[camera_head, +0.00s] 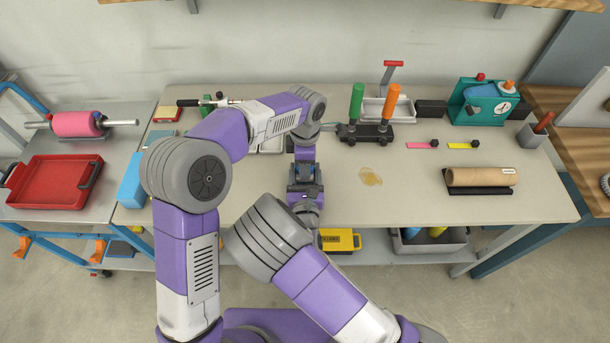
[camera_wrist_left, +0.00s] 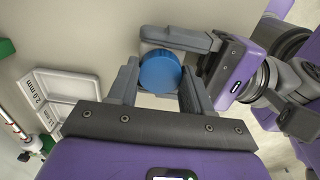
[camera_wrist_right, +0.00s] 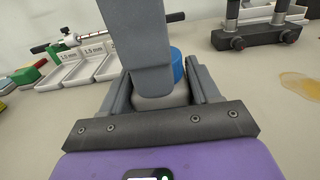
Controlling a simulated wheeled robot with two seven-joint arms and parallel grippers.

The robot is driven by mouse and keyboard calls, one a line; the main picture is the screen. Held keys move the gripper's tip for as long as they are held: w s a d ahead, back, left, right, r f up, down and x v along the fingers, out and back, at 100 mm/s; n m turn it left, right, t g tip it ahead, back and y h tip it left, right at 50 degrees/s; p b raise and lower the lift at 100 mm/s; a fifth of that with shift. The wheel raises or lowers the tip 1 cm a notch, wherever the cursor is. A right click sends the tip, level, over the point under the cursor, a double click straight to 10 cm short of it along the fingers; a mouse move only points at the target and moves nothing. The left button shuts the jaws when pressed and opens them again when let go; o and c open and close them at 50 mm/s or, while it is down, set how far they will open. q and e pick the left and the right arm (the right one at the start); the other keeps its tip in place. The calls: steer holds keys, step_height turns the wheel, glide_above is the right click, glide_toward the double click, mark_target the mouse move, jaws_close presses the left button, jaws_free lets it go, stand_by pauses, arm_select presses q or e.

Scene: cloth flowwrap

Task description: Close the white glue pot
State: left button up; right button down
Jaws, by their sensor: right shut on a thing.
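The white glue pot (camera_wrist_right: 153,103) is in the right wrist view, a pale body between the fingers of my right gripper (camera_wrist_right: 160,88), which is shut on it. A blue lid (camera_wrist_left: 160,72) shows in the left wrist view between the fingers of my left gripper (camera_wrist_left: 160,78). The fingers lie close on both sides of it; whether they grip it is unclear. In the right wrist view the lid (camera_wrist_right: 178,65) is at the pot's top, partly hidden by a left gripper finger. I cannot tell whether it is seated. In the head view both grippers meet above the table, hiding the pot.
Size-labelled white trays (camera_wrist_right: 85,65) stand behind the pot. A black stand (camera_head: 365,133) with green and orange handles is right of the grippers. A yellowish puddle (camera_head: 370,177) lies on the table (camera_head: 420,205). A brown roll (camera_head: 482,177) lies farther right.

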arm_select(q)
steer(key=c, duration=0.5)
steer(key=m, duration=0.3)
steer(key=o, duration=1.2)
steer(key=shift+c, duration=0.2)
steer(key=shift+r, duration=2.25)
